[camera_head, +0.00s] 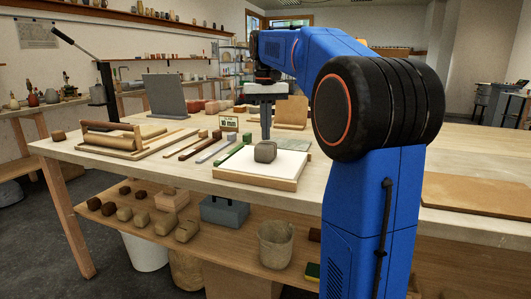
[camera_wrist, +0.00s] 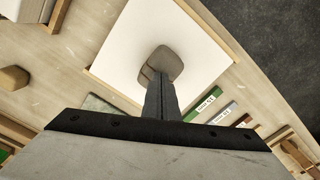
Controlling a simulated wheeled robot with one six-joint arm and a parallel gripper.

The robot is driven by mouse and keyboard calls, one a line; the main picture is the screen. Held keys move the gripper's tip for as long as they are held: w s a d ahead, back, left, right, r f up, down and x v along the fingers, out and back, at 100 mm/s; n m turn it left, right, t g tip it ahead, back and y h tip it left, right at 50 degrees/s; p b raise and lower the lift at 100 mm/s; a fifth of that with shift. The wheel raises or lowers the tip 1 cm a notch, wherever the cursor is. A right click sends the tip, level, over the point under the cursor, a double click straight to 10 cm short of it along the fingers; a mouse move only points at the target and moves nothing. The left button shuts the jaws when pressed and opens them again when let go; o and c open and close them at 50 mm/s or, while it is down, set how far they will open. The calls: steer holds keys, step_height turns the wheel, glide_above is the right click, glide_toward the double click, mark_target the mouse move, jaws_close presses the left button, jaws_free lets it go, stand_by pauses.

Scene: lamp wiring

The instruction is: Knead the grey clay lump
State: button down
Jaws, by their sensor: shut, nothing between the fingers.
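The grey clay lump (camera_head: 265,152) sits on a white-topped board (camera_head: 288,165) with a wooden edge, near the front of the table. It is a small rounded block. In the wrist view the lump (camera_wrist: 165,60) shows just past the fingertips, on the white surface (camera_wrist: 128,38). My gripper (camera_head: 266,136) points down directly above the lump, its fingers closed together with nothing between them. In the wrist view the shut fingers (camera_wrist: 158,88) overlap the lump's near edge. I cannot tell whether the tips touch it.
A grey upright slab (camera_head: 165,95) stands behind. Brown and tan lumps lie on the lower shelf (camera_head: 140,215). The table's right side is mostly clear.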

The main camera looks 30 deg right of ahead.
mark_target(266, 143)
steer(key=shift+f, duration=0.7)
steer(key=shift+r, duration=1.1)
steer(key=shift+f, duration=0.95)
steer(key=shift+r, duration=1.05)
steer(key=shift+r, duration=0.1)
steer(key=shift+r, duration=2.95)
